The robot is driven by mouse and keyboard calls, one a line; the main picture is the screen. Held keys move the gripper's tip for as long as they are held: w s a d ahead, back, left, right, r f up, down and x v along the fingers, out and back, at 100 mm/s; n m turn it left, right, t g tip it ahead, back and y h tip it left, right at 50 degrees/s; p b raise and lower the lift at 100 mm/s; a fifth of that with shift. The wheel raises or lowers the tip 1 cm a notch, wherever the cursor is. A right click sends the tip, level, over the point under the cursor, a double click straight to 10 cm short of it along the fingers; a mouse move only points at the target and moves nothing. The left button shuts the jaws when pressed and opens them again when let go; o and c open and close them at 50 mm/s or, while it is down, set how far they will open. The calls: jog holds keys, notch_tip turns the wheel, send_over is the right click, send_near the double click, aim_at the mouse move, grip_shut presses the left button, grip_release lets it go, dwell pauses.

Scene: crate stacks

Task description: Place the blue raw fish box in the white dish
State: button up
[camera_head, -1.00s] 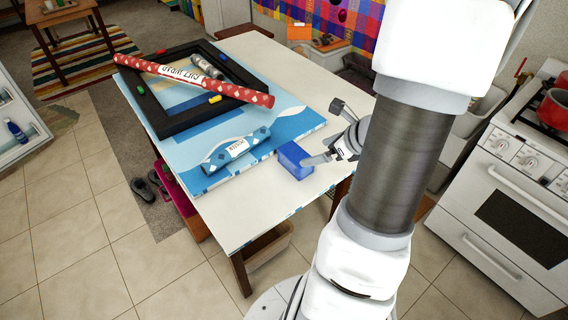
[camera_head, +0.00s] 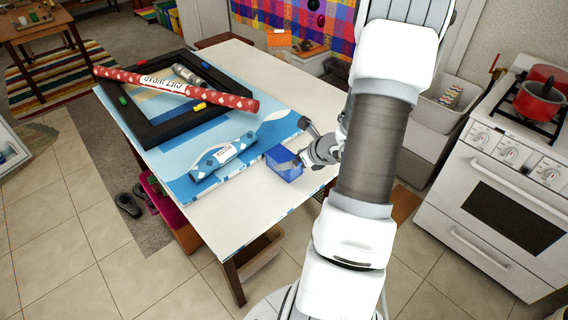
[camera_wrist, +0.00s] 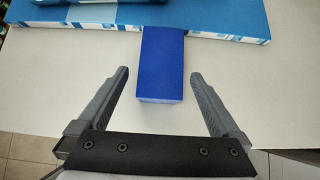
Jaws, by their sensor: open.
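The blue raw fish box (camera_head: 284,170) lies on the white tabletop, against the edge of the blue-and-white patterned board. In the wrist view the blue box (camera_wrist: 162,65) is straight ahead, its near end at the mouth of my gripper. My gripper (camera_head: 296,146) is open, with one finger at the near side of the box and the other raised beyond it. In the wrist view the two fingers of my gripper (camera_wrist: 160,76) stand wide on either side, apart from the box. I see no white dish in these frames.
The patterned board (camera_head: 285,125) carries a blue wrapped roll (camera_head: 222,158), a black frame (camera_head: 160,137) and a long red gift-wrap roll (camera_head: 220,98). A white stove (camera_head: 500,190) with a red pot (camera_head: 538,102) stands at the right. The tabletop's front part is bare.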

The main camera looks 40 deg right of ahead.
aim_at(284, 161)
jog(key=shift+x, duration=2.9)
jog(key=shift+c, duration=0.3)
jog(key=c, duration=1.5)
